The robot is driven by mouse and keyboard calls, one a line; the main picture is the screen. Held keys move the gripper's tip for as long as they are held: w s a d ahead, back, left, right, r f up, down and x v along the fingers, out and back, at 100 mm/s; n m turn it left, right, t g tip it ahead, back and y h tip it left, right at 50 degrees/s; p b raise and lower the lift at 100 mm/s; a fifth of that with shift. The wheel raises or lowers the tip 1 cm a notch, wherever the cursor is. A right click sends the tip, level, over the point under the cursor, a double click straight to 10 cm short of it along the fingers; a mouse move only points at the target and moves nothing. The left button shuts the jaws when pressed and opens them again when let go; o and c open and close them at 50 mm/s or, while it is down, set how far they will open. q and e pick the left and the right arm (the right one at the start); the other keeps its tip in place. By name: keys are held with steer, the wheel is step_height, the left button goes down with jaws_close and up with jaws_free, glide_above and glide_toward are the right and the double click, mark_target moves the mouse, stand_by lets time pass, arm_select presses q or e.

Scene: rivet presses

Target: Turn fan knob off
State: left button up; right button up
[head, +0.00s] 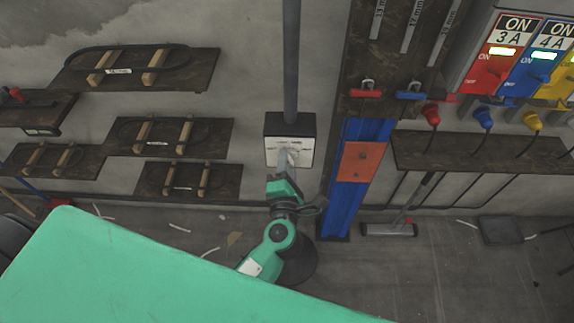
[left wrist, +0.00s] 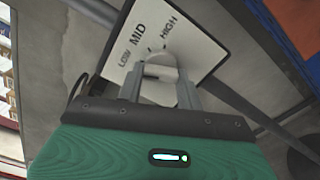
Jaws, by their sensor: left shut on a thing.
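The fan control box (head: 306,148) is a dark box with a white front plate on the wall, below a vertical grey pipe. In the left wrist view its white plate (left wrist: 196,43) reads LOW, MID and HIGH around the pale round knob (left wrist: 160,66). My left gripper (head: 287,160) reaches up to the plate. In the left wrist view its two grey fingers are closed on the knob, one on each side. The lower part of the plate and any other marks there are hidden by the gripper. Which mark the knob points to is hard to tell. My right gripper is not in view.
A blue post (head: 349,205) with an orange plate stands just right of my left arm. Dark wall shelves (head: 168,138) hang at left. Colored switch boxes (head: 505,55) and plugs are at upper right. A broom (head: 390,229) stands on the floor at right.

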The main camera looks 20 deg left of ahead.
arm_select(q)
steer(key=shift+d+f+n+b, duration=0.1)
steer(key=shift+n+b, duration=0.75)
steer(key=shift+n, duration=1.3)
steer(key=shift+f+n+b, duration=0.1)
steer(key=shift+n+b, duration=0.7)
steer(key=shift+n, duration=1.35)
steer(key=o, duration=1)
